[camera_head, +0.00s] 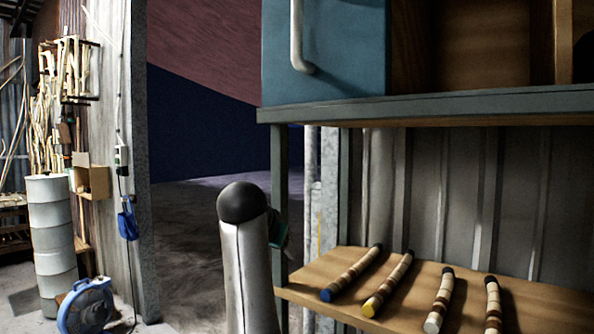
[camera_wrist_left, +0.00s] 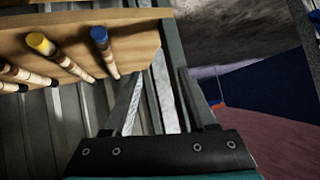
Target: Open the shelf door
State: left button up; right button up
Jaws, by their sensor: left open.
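The shelf door (camera_head: 340,50) is a blue panel at the top of the head view, cut off by the upper edge. It covers the left part of the upper cabinet. A pale vertical bar handle (camera_head: 297,40) is on its left side. My left gripper (camera_head: 279,232) is mostly hidden behind my own white arm link, by the shelf's left post, well below the handle and apart from it. In the left wrist view my left gripper (camera_wrist_left: 161,75) has its fingers apart with nothing held between them. The handle is not in that view. My right gripper is not in view.
An open wooden compartment (camera_head: 475,45) lies right of the door. Several banded rods (camera_head: 440,303) rest on the lower wooden board (camera_head: 540,300). The shelf's grey ledge (camera_head: 430,106) juts out below the door. Barrels (camera_head: 50,230) and a blue reel (camera_head: 87,305) stand left.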

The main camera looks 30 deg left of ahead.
pick_arm(q)
notch_tip(320, 180, up, 14)
jog(key=a+t+h, duration=0.1)
jog(key=a+t, duration=0.1)
jog(key=m+t+h, duration=0.5)
jog(key=h, duration=0.2)
send_near(293, 10)
jog(key=p+x, duration=1)
jog(key=p, duration=0.2)
jog(key=shift+p, duration=0.4)
jog(key=shift+w+d+f, duration=0.1)
jog(key=shift+w+f, duration=0.1)
jog(key=shift+w, duration=0.35)
grip_shut()
